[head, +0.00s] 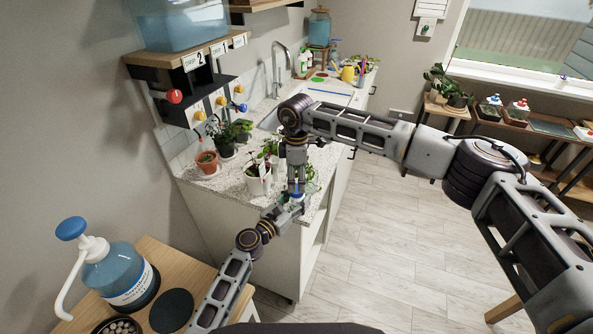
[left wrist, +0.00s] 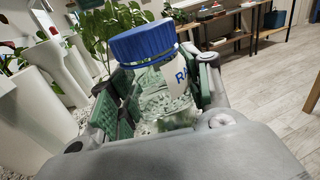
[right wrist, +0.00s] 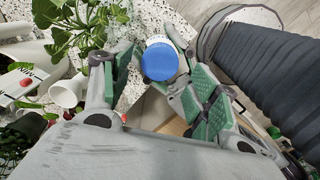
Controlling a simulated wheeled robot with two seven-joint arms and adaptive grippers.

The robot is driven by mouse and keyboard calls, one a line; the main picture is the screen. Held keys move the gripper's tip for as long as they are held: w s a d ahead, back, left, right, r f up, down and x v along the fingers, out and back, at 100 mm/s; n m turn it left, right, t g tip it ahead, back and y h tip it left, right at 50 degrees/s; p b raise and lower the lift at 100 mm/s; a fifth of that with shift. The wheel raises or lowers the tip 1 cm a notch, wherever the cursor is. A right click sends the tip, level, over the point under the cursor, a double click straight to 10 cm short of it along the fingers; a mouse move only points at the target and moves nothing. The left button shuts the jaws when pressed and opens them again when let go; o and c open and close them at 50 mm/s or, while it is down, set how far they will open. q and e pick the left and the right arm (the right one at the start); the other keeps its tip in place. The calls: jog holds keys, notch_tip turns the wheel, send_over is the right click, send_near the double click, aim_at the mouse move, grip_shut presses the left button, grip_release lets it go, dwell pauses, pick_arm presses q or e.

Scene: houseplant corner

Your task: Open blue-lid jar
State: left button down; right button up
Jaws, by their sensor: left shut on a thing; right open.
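The blue-lid jar (left wrist: 165,92) is a clear jar with a screw-type blue lid (left wrist: 143,40) and a white label with blue letters. My left gripper (left wrist: 160,100) is shut on the jar's body, with the green pads on both sides of it. The lid is on the jar. In the right wrist view the lid (right wrist: 160,61) shows from above, between the open fingers of my right gripper (right wrist: 155,75). The right fingers are apart from each other; I cannot tell whether one touches the lid.
A blue pump bottle (head: 118,275) stands on a wooden table at lower left. The floor (head: 385,240) at right is clear.

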aim_at(296, 188)
jog(key=shift+f, duration=1.9)
jog(key=c, duration=1.1)
jog(key=shift+n, duration=0.3)
